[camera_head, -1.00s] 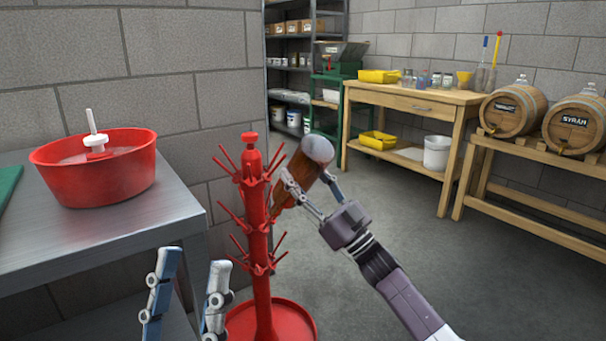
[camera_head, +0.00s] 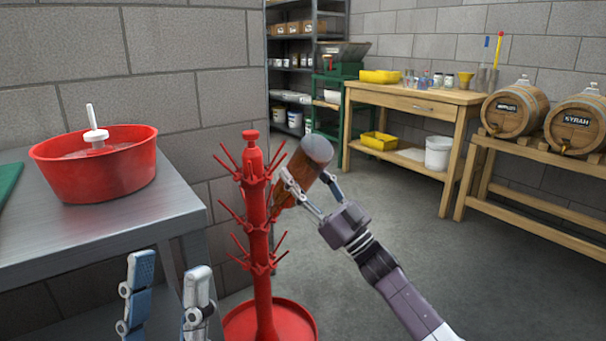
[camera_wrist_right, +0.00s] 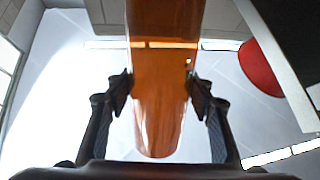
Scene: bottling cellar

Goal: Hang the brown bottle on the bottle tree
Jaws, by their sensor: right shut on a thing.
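The brown bottle (camera_head: 314,151) is tilted, its base up and to the right, its neck end down and left beside the red bottle tree (camera_head: 262,225). My right gripper (camera_head: 306,180) is shut on it, to the right of the tree's upper pegs. The neck end is partly hidden by the gripper and pegs, and I cannot tell whether it touches a peg. In the right wrist view the amber bottle (camera_wrist_right: 163,75) lies between the two fingers (camera_wrist_right: 160,90). My left gripper (camera_head: 169,275) is empty with its fingers apart, low in front of the metal table.
A red basin (camera_head: 95,175) with a white fitting stands on the metal table (camera_head: 100,225) at left. The tree's round red base (camera_head: 290,322) is on the floor. A wooden bench (camera_head: 430,100) and barrels (camera_head: 513,110) stand at back right. The floor between is clear.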

